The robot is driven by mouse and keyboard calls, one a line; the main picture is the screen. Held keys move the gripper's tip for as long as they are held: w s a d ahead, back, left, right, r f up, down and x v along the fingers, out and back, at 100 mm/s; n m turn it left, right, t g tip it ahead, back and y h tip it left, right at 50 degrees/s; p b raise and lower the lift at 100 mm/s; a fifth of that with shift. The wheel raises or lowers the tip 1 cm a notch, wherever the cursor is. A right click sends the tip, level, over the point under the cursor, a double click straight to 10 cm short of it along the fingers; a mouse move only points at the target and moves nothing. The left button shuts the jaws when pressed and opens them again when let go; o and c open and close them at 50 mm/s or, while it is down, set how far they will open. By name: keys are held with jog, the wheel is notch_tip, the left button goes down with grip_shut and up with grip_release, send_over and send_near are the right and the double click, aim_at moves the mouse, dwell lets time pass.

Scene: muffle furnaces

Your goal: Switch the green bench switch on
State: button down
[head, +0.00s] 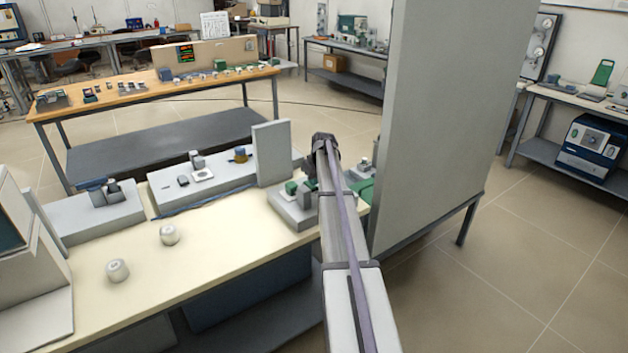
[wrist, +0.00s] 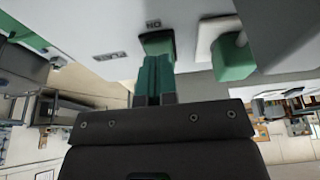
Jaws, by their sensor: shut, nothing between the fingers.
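In the wrist view my gripper (wrist: 157,60) is shut, its two teal fingers side by side with nothing between them. Their tips are at a green block (wrist: 158,43), which looks like the green switch, on a pale grey panel. They look to touch it or be very close; I cannot tell which. A small upside-down label reading like "ON" is beside the block, and a second label, hard to read, is to its left. In the head view the grey switch box (head: 296,212) is on the cream bench, left of my arm. My fingertips are hidden there.
Another green block (wrist: 233,58) on a white plate is right of the fingers in the wrist view. A tall grey panel (head: 440,120) stands close right of my arm. Two pale round knobs (head: 118,270) are on the bench (head: 220,250), whose front middle is clear.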

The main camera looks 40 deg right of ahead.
jog(key=shift+r, duration=0.15)
jog(key=s+p+v, duration=0.1)
jog(key=p+v, duration=1.1)
jog(key=v, duration=0.1)
jog(key=shift+s, duration=0.2)
